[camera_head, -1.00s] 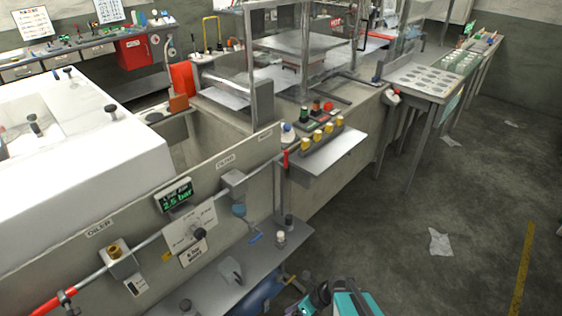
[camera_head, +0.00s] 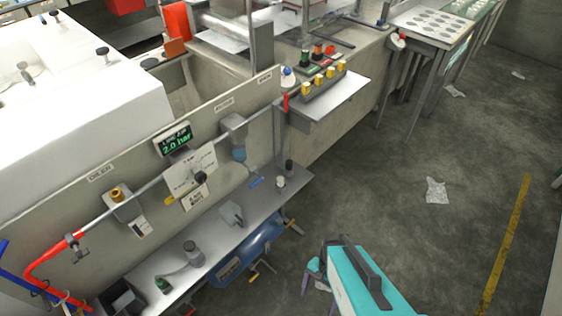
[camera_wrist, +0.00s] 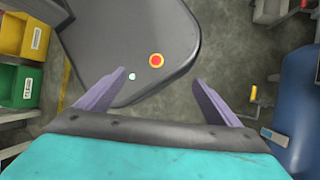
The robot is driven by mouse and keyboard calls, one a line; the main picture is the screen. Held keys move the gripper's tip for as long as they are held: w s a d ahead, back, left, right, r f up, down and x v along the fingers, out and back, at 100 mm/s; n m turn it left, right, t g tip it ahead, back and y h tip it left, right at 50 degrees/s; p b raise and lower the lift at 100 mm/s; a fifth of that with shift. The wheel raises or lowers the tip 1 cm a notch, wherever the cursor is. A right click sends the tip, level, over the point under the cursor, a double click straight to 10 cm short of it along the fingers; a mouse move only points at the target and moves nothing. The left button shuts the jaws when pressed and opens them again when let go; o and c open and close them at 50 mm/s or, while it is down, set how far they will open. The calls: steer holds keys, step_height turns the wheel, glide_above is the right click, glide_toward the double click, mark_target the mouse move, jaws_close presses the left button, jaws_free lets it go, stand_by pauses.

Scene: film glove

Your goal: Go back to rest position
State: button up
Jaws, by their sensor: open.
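My gripper (camera_wrist: 160,77) is open in the wrist view, with its two purple fingers spread wide and nothing between them. It points down over a dark rounded panel with a red and yellow button, which looks like part of my own base. In the head view, the teal wrist housing and part of my gripper (camera_head: 312,275) show at the bottom, over the floor and to the right of the bench. The fingers are small and partly hidden there.
A low shelf (camera_head: 215,240) with small fittings runs along the grey machine, with a blue tank (camera_head: 262,248) beneath. A gauge (camera_head: 174,140) reads 2.0 bar. Yellow and green bins (camera_wrist: 24,88) stand left in the wrist view. Floor (camera_head: 390,190) to the right is open, with scraps of paper.

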steer(key=shift+s+d+r+n+h, duration=0.25)
steer(key=shift+d+n, duration=0.35)
steer(key=shift+n, duration=0.85)
steer(key=shift+s+d+f+n+h, duration=0.15)
steer(key=shift+d+n+h, duration=0.35)
steer(key=shift+n, duration=0.9)
steer(key=shift+s+d+r+n+h, duration=0.15)
steer(key=shift+d+n, duration=0.55)
steer(key=shift+n, duration=0.75)
steer(key=shift+w+f, duration=0.1)
